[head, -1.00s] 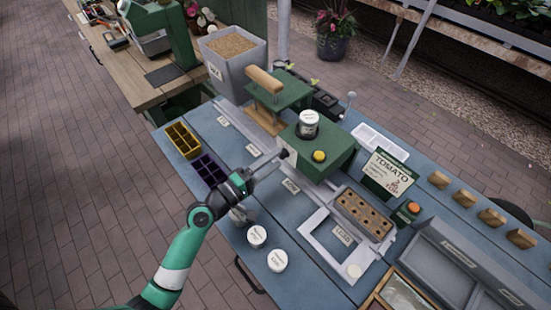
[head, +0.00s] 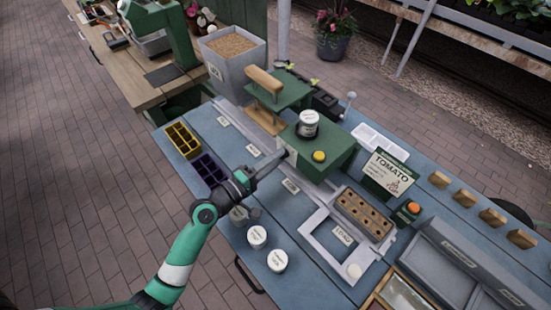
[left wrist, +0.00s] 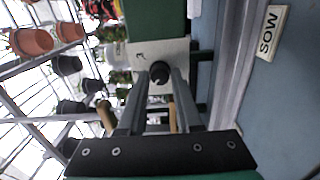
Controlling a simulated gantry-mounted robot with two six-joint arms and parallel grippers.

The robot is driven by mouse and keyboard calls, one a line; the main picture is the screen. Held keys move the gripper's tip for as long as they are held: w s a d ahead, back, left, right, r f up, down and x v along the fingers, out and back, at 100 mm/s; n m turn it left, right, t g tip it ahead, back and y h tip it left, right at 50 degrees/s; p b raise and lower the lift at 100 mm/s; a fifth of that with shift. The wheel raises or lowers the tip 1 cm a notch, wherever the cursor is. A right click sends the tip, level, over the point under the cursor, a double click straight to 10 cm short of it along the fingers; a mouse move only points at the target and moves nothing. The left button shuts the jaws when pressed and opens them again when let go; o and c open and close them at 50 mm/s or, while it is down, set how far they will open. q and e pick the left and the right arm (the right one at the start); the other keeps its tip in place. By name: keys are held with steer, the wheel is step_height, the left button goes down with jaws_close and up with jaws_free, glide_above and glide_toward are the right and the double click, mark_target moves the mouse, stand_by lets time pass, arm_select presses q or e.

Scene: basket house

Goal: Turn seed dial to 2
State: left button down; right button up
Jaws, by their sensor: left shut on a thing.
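The seed dial is a small dark round knob (left wrist: 158,71) on a pale plate (left wrist: 143,52) on the side of the green seeder box (head: 338,155). A dark mark, too small to read surely, shows on the plate up and left of the knob. My left gripper (head: 282,157) reaches the box's near side and hides the dial in the head view. In the left wrist view its two fingers (left wrist: 163,82) are shut on the knob, one on each side. The dial's pointer cannot be made out. My right gripper is not in view.
A white-lidded jar (head: 308,124) and a yellow button (head: 319,156) are on the box. Yellow (head: 182,139) and dark purple (head: 208,170) seed trays lie left of my gripper. White-lidded jars (head: 257,237) stand near the front edge. A tomato sign (head: 388,174) stands at the right.

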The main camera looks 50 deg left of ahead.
arm_select(q)
steer(key=shift+m+b, duration=1.95)
steer(key=shift+m, duration=2.45)
steer(key=c, duration=0.6)
jaws_free()
steer(key=s, duration=1.1)
steer(key=shift+s, duration=0.35)
